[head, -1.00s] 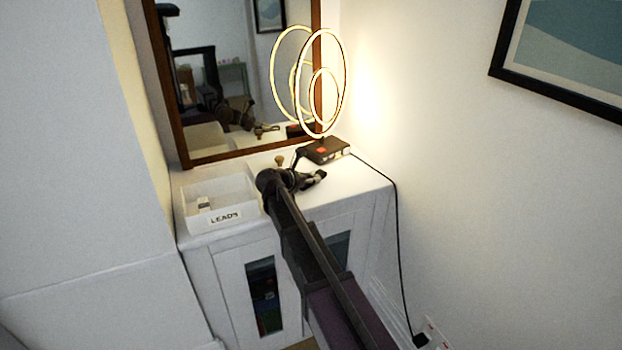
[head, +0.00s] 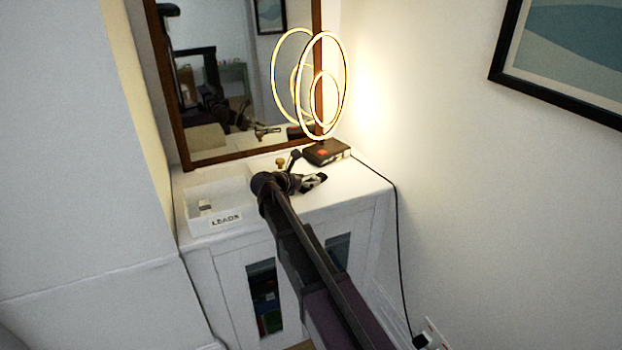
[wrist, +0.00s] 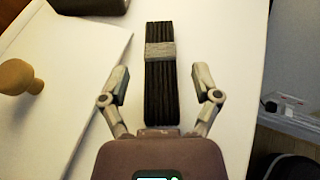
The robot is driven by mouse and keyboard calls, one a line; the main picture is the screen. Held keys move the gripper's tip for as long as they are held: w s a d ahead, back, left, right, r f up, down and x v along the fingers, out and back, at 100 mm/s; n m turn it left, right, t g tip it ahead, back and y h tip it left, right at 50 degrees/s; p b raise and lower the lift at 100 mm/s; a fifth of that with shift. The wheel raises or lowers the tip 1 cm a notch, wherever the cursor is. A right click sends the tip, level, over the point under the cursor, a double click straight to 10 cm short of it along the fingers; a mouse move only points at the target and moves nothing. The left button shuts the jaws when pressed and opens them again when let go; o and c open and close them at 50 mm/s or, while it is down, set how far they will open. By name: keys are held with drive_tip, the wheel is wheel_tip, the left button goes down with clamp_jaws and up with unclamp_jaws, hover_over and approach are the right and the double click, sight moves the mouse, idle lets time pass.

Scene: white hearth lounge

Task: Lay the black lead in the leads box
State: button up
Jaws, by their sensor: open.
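The black lead (wrist: 159,95) is a flat, ribbed black bundle with a grey band around its middle. In the wrist view it lies lengthwise on the white cabinet top, between the open fingers of my gripper (wrist: 161,78), with a gap on each side. In the head view my gripper (head: 314,183) is low over the cabinet top, right of the leads box; I cannot make out the lead there. The leads box (head: 226,219) is a white, open tray labelled LEADS at the left of the cabinet top. A small pale item (head: 204,205) is in it.
A white panel with a round wooden knob (wrist: 16,77) lies left of the lead. A lit ring lamp (head: 346,90) stands on a dark base (head: 326,152) behind my gripper. A framed mirror (head: 180,140) stands at the back. A black cable (head: 397,230) hangs down the right side.

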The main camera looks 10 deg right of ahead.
drive_tip(key=shift+p+v, duration=0.85)
drive_tip(key=shift+v, duration=1.9)
drive_tip(key=shift+d, duration=0.1)
